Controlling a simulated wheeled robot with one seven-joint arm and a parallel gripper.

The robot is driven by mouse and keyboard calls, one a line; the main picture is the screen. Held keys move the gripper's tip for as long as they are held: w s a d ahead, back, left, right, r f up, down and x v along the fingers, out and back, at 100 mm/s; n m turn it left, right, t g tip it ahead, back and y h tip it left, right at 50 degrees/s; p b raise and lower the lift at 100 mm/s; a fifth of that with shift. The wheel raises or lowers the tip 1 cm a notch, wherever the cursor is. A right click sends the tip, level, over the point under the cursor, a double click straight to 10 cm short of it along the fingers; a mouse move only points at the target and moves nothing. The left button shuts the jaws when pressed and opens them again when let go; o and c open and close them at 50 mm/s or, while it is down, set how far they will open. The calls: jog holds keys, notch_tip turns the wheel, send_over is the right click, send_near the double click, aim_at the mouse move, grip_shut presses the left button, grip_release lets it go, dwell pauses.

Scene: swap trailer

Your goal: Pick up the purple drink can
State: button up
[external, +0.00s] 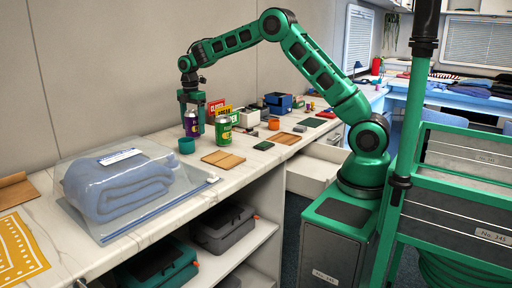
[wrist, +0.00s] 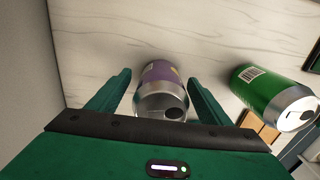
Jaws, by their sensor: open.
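The purple drink can (wrist: 160,75) stands on the marble-look counter, with its silver top facing the wrist camera. It also shows in the external view (external: 191,124), partly hidden by my gripper. My gripper (wrist: 158,92) is open, pointing down, with one finger on each side of the purple can. I see small gaps between the fingers and the can in the wrist view. In the external view my gripper (external: 191,112) is over the counter near the wall.
A green can (wrist: 272,95) stands close to the right of the purple can. A bagged blue towel (external: 118,187) lies at the left. The wall is close behind.

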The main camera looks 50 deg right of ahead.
jog(key=shift+f, duration=0.65)
jog(key=shift+c, duration=0.3)
jog(key=c, duration=1.1)
jog(key=shift+o, duration=0.2)
jog(key=shift+r, duration=0.1)
